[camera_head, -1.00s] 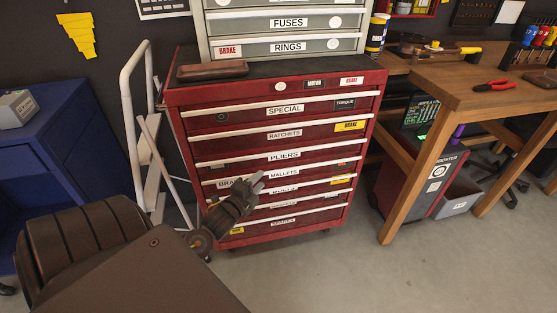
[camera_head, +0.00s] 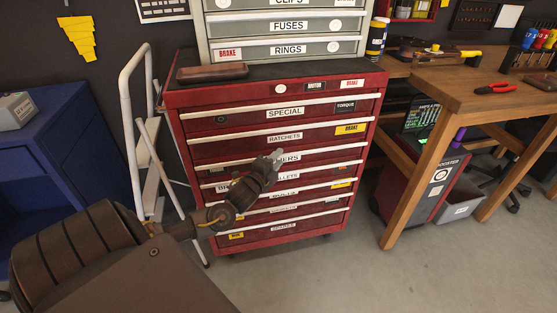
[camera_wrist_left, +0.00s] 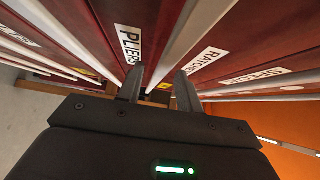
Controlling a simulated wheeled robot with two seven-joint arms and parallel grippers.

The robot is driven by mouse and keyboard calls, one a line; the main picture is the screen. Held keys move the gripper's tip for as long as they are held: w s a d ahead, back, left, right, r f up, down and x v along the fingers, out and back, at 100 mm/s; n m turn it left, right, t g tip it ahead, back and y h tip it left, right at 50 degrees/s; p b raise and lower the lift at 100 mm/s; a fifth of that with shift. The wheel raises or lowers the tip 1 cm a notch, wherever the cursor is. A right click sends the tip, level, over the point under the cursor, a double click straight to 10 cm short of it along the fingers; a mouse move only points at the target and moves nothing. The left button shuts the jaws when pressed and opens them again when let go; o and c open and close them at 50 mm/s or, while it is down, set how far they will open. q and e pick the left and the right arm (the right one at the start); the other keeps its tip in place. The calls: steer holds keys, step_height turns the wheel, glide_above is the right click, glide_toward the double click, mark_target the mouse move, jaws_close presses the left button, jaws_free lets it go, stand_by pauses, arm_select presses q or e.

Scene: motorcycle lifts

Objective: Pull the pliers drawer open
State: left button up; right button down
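The pliers drawer (camera_head: 325,156) is in the red tool cabinet, below the ratchets drawer (camera_head: 284,138). It looks shut. My left gripper (camera_head: 277,154) is in front of it and covers part of its label. In the left wrist view the pliers label (camera_wrist_left: 129,42) is left of a white handle bar (camera_wrist_left: 176,40), and the ratchets label (camera_wrist_left: 208,58) is right of it. My left gripper's fingers (camera_wrist_left: 158,90) are apart, with the bar's far part showing between them. I cannot tell whether they touch it. My right gripper is not in view.
A wooden workbench (camera_head: 470,88) stands right of the cabinet, with red pliers (camera_head: 496,88) on top. A white stepladder (camera_head: 140,130) and a blue cabinet (camera_head: 60,140) are at left. The floor (camera_head: 345,275) in front is clear.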

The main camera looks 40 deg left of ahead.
arm_select(q)
steer(key=shift+w, duration=0.45)
jaws_close()
